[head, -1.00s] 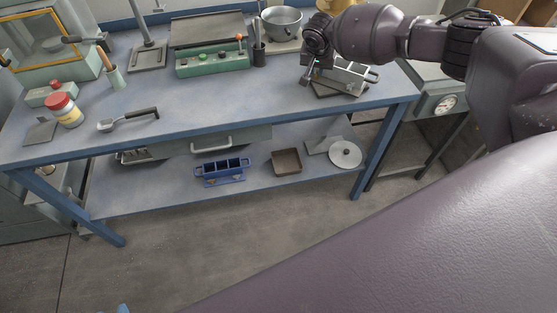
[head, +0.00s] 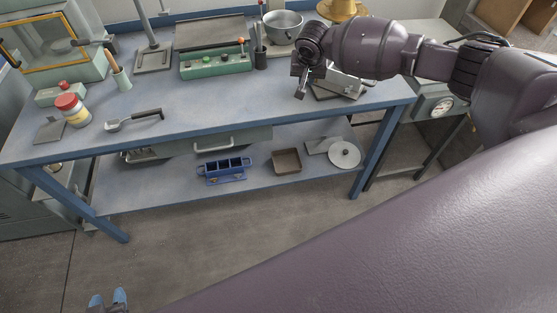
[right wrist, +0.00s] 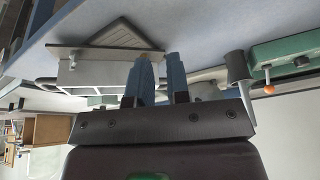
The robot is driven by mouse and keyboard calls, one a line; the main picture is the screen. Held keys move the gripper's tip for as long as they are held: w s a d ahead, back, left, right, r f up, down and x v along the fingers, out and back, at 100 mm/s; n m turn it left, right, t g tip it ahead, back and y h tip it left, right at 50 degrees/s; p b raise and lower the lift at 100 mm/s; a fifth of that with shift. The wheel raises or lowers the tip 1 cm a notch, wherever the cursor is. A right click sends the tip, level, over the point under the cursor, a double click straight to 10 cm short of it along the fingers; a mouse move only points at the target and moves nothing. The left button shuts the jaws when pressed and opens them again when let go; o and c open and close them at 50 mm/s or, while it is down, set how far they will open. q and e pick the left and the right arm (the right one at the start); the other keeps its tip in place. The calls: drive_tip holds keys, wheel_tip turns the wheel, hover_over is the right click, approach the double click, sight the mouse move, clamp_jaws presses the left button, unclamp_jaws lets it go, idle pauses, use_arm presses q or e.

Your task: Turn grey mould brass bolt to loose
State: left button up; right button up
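The grey mould (head: 343,86) is a small metal box form on a dark base plate, at the right end of the bench. My right arm and wrist partly cover it in the head view. My right gripper (head: 300,90) is just left of the mould and apart from it. In the right wrist view my right gripper's two blue fingers (right wrist: 160,72) have a narrow empty gap between them, and the grey mould (right wrist: 88,72) lies left of them. I cannot make out the brass bolt. My left gripper (head: 108,300) shows only as two blue fingertips, apart and empty, low over the floor.
A metal bowl (head: 283,24) and a green control box (head: 215,63) stand behind, left of the mould. A blue mould (head: 224,167) sits on the lower shelf. The bench's front middle is clear.

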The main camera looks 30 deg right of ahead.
drive_tip(key=s+a+f+n+t+y+p, duration=0.1)
drive_tip(key=s+a+f+n+y, duration=0.4)
drive_tip(key=s+a+f, duration=0.8)
drive_tip(key=shift+s+a+n+t, duration=0.5)
drive_tip(key=shift+s+a+t, duration=0.4)
drive_tip(key=shift+a, duration=0.6)
drive_tip(key=shift+f, duration=0.1)
drive_tip(key=shift+o, duration=0.4)
